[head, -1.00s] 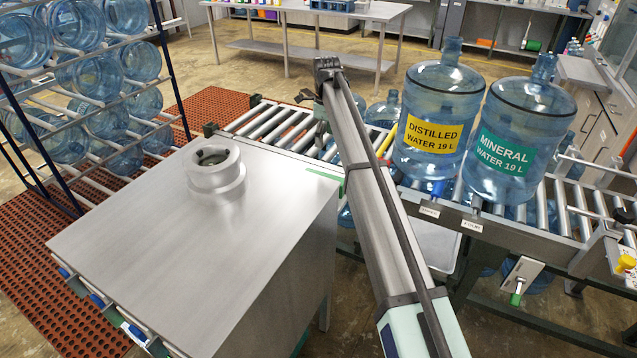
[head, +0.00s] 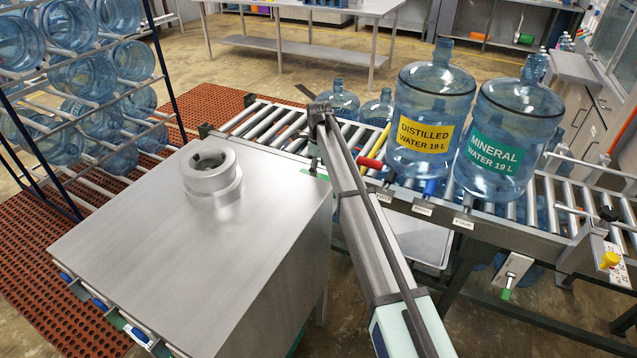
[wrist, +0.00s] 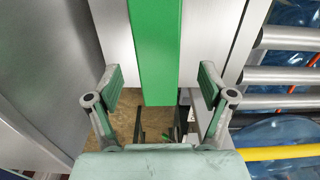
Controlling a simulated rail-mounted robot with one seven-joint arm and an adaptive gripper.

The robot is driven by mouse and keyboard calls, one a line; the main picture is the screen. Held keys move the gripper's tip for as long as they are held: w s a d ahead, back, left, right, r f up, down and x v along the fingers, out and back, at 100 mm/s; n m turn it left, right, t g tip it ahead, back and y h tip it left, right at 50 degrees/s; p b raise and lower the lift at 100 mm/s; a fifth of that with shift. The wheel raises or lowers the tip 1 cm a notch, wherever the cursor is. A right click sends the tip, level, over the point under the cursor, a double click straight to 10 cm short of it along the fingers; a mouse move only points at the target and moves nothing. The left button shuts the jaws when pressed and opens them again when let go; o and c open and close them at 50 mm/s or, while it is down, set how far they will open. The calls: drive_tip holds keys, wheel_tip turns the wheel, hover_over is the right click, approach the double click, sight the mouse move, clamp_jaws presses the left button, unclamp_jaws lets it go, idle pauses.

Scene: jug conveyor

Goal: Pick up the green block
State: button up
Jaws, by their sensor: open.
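The green block (wrist: 156,45) shows in the wrist view as a long bright green bar running from the top edge to just past mid-frame. It lies over a pale grey metal surface, and its near end is between the fingers. My gripper (wrist: 161,85) is open, with one finger on each side of the block and a visible gap on both sides. In the head view, a small green strip (head: 314,175) shows at the cabinet's far right corner, partly hidden by my arm. The fingers cannot be made out clearly there.
A metal cabinet (head: 150,255) with a round collar (head: 212,170) on top stands at left. Behind it runs a roller conveyor (head: 262,123) carrying a distilled water jug (head: 430,110) and a mineral water jug (head: 508,135). A red handle (head: 370,163) sits close to my arm.

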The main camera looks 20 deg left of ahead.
sight(319, 177)
drive_tip(key=shift+s+f+p, duration=0.1)
drive_tip(key=shift+f+p, duration=0.7)
drive_tip(key=shift+f, duration=1.45)
drive_tip(key=c, duration=1.5)
drive_tip(key=shift+r, duration=0.1)
